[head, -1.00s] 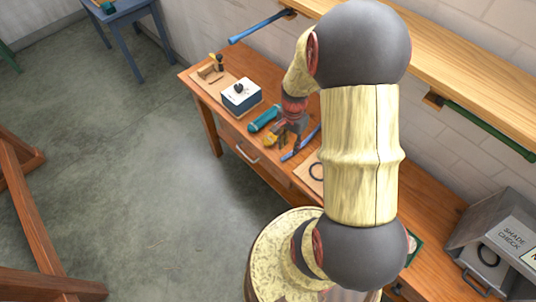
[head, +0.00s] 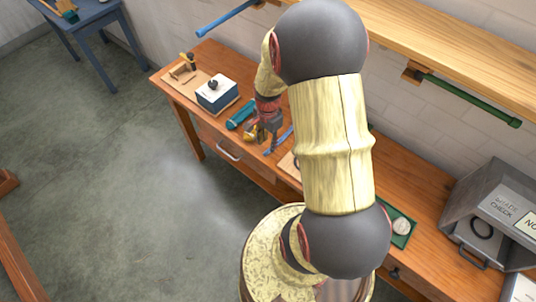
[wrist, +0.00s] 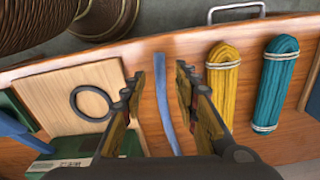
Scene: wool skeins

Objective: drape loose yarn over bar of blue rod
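The loose yarn is a blue strand (wrist: 161,105) lying on the wooden bench. In the wrist view it runs lengthwise between the two fingers of my gripper (wrist: 161,80), which is open and empty. In the head view my gripper (head: 266,146) points down at the bench, close to the yarn (head: 283,137) and partly covering it. The blue rod (head: 226,18) sticks out from under the wall shelf at the upper left, with its bar bare. Part of the yarn is hidden below my gripper in the wrist view.
Beside the yarn lie a yellow skein (wrist: 222,82) and a teal skein (wrist: 276,80), both tied. A board with a dark ring (wrist: 60,85) lies on the other side. A blue-and-white box (head: 217,93) stands farther left; a green rod (head: 470,100) hangs at right.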

